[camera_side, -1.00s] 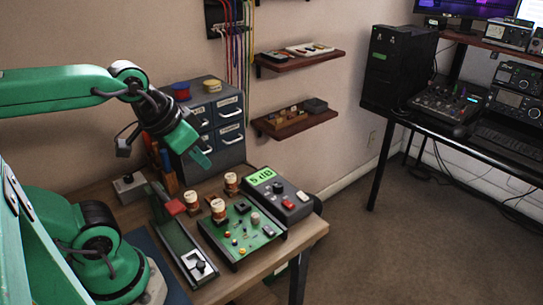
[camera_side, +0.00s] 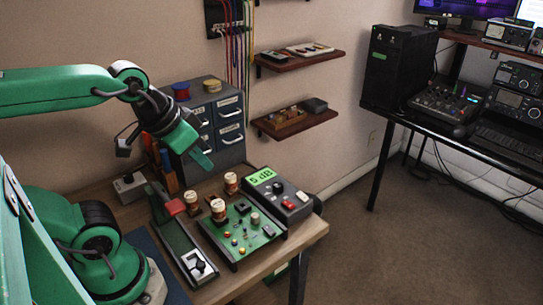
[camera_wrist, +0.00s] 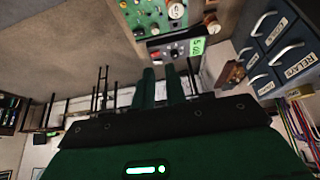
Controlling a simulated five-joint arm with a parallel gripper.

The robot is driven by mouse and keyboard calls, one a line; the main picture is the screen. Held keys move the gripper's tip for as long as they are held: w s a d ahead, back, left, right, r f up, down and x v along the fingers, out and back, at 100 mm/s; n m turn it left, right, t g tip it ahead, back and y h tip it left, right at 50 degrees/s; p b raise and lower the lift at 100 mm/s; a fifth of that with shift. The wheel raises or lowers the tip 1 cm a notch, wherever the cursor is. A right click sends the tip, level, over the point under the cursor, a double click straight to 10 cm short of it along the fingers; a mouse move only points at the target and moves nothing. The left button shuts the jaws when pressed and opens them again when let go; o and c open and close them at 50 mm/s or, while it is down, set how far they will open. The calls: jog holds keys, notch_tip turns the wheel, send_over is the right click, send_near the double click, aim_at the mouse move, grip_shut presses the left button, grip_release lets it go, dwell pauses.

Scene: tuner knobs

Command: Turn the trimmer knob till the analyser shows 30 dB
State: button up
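The green circuit board (camera_side: 236,236) lies on the wooden bench in the side view and carries several brown knobs with pale, labelled caps. One capped knob (camera_side: 218,208) stands at its left edge, another (camera_side: 231,182) at its back. The labels are too small to read, so I cannot tell which is the trimmer. The analyser (camera_side: 278,192) stands behind the board; its green display (camera_side: 262,177) reads 5 dB. My gripper (camera_side: 203,161) hangs above and behind the board, touching no knob. In the wrist view its fingers (camera_wrist: 160,72) are slightly apart with nothing between them.
A blue-grey drawer cabinet (camera_side: 228,120) stands behind my gripper. A long dark device (camera_side: 180,246) with a metal block lies left of the board. A small grey box (camera_side: 129,186) sits at the bench's back left. Wall shelves (camera_side: 296,123) are at the back.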

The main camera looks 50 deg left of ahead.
jog(key=shift+o, duration=1.3)
jog(key=n+g, duration=0.5)
jog(key=g, duration=0.1)
send_over(255, 215)
jog(key=shift+f, duration=6.5)
jog(key=shift+f, duration=0.1)
jog(key=shift+f, duration=3.8)
